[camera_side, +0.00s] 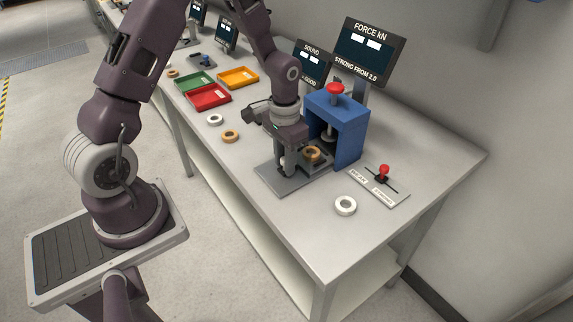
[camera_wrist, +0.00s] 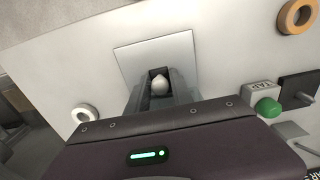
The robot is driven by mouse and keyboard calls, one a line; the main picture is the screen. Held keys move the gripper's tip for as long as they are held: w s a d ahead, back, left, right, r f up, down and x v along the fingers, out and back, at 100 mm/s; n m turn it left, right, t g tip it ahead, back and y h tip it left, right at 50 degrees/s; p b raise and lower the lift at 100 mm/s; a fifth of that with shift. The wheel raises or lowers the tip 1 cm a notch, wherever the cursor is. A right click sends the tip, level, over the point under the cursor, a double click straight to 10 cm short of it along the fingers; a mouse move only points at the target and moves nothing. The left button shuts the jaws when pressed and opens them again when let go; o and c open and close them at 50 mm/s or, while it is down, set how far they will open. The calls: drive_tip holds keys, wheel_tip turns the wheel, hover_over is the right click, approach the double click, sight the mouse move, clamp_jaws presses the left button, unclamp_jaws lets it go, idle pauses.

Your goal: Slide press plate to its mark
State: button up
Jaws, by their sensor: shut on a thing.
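The blue press (camera_side: 350,135) with a red knob stands on the bench. A flat grey plate (camera_side: 276,184) lies in front of it, and a brown ring (camera_side: 312,154) sits at the press opening. My gripper (camera_side: 286,168) points down over the plate, in front of the press. In the wrist view my gripper (camera_wrist: 160,88) is shut on a pale rounded knob (camera_wrist: 160,86), with a light square plate (camera_wrist: 135,57) around and beyond it. I cannot make out the mark, and my gripper hides part of the plate.
A white ring (camera_side: 345,205) and a red lever (camera_side: 383,174) on a labelled panel are right of the press. Another white ring (camera_side: 215,120), an orange ring (camera_side: 230,137) and red (camera_side: 209,96), green (camera_side: 194,82) and orange (camera_side: 238,77) trays lie left. The front right bench corner is clear.

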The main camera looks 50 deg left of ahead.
drive_tip(key=shift+w, duration=3)
drive_tip(key=o, duration=1.7)
drive_tip(key=shift+s, duration=0.1)
drive_tip(key=s+d+r+t, duration=0.1)
drive_tip(key=s+d+r, duration=0.15)
drive_tip(key=r, duration=1.25)
drive_tip(key=s+d+r+t, duration=0.2)
drive_tip(key=s+r, duration=0.6)
drive_tip(key=s, duration=0.2)
drive_tip(key=s+d+t, duration=0.1)
drive_tip(key=s, duration=0.3)
drive_tip(key=s+d+r, duration=0.1)
drive_tip(key=s, duration=0.4)
drive_tip(key=s+d+r+t, duration=0.1)
drive_tip(key=s, duration=0.3)
drive_tip(key=shift+s+d+r+t, duration=0.1)
drive_tip(key=shift+s+t, duration=0.1)
drive_tip(key=shift+t, duration=0.1)
